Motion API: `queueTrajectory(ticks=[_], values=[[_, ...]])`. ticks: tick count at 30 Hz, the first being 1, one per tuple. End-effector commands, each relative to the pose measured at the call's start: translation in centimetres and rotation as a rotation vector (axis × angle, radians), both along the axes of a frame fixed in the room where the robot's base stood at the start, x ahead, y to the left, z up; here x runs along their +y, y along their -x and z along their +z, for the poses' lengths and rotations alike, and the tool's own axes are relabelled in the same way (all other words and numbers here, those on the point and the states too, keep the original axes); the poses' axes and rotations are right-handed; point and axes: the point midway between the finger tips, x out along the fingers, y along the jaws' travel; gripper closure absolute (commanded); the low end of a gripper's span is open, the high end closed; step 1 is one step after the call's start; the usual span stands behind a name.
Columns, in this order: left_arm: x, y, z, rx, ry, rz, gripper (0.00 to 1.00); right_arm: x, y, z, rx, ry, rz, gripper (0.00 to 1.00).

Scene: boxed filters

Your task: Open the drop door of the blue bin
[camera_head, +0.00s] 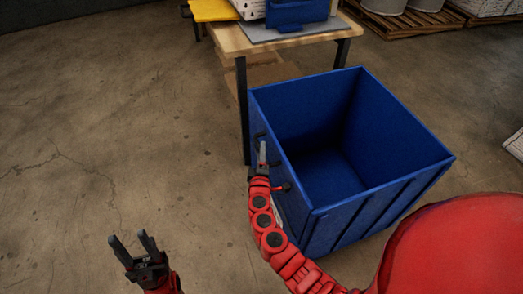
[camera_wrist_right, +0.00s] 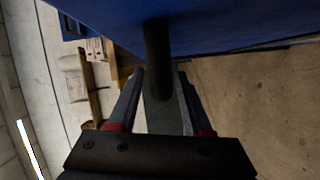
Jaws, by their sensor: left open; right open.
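The blue bin (camera_head: 400,195) stands on the floor with its open top facing up, and it looks empty. Its left side wall appears upright and is partly hidden by my right arm. My right gripper (camera_head: 262,150) is at that side wall, next to a small dark handle (camera_head: 259,134). In the right wrist view, a dark bar (camera_wrist_right: 157,50) runs down from the blue wall (camera_wrist_right: 230,22) between the open fingers of the right gripper (camera_wrist_right: 160,78); whether they touch it cannot be told. My left gripper (camera_head: 132,239) is open and empty above the floor, left of the bin.
A wooden table (camera_head: 232,38) stands behind the bin, with a dark leg (camera_head: 242,110) close to the bin's back left corner. It carries a blue container (camera_head: 297,12) and a yellow item (camera_head: 213,10). Pallets (camera_head: 415,22) stand at the back right. The floor (camera_head: 90,120) at left is clear.

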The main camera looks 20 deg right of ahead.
Motion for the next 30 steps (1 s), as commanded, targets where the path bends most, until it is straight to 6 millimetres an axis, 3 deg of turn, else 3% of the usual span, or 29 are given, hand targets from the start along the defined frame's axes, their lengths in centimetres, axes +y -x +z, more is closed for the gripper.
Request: queueTrajectory(ticks=[4,12,14,21,30], values=[[0.0,0.01,-0.04,0.0,0.0,0.0,0.5,-0.28,-0.98,0.02,-0.002,-0.002,0.002,0.5],[0.0,0.0,-0.04,0.0,0.0,0.0,0.5,-0.35,-1.11,-0.03,-0.001,-0.001,0.002,0.5],[0.0,0.0,-0.04,0.0,0.0,0.0,0.5,-0.35,-1.1,-0.04,-0.001,-0.001,0.002,0.58],[0.0,0.0,-0.04,0.0,0.0,0.0,0.5,-0.35,-1.09,-0.04,-0.001,-0.001,0.002,1.0],[0.0,0.0,-0.04,0.0,0.0,0.0,0.5,-0.34,-1.08,-0.07,-0.001,-0.001,0.002,1.0]])
